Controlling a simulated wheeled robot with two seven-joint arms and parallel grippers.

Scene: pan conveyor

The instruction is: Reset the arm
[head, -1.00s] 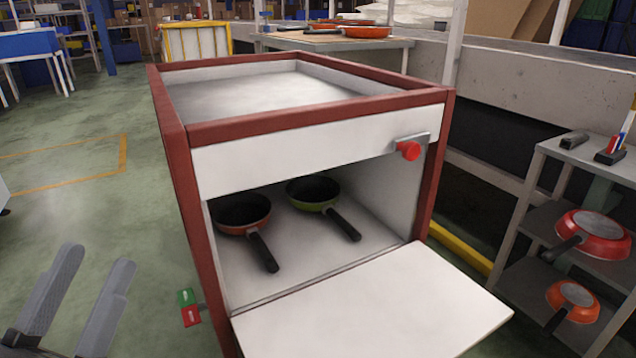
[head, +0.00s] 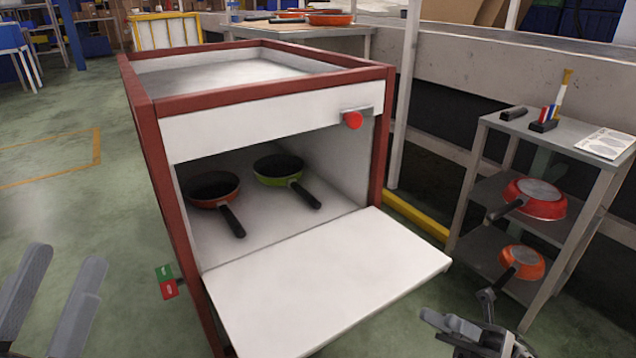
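My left gripper (head: 52,300) is at the lower left edge, its two grey fingers apart with nothing between them. My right gripper (head: 470,328) is at the bottom right, in front of the shelf rack and right of the lowered door. It is small and partly cut off by the frame, and I cannot make out its finger gap. Both grippers are clear of the pans. An orange pan (head: 212,188) and a green pan (head: 277,169) sit inside the red-framed white box (head: 250,130), their black handles pointing toward the open front.
The box's white door (head: 325,275) lies open toward me. A grey rack (head: 560,148) at right holds a red pan (head: 537,199) and a smaller orange pan (head: 522,262). A table (head: 290,30) with pans stands behind. The floor at left is clear.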

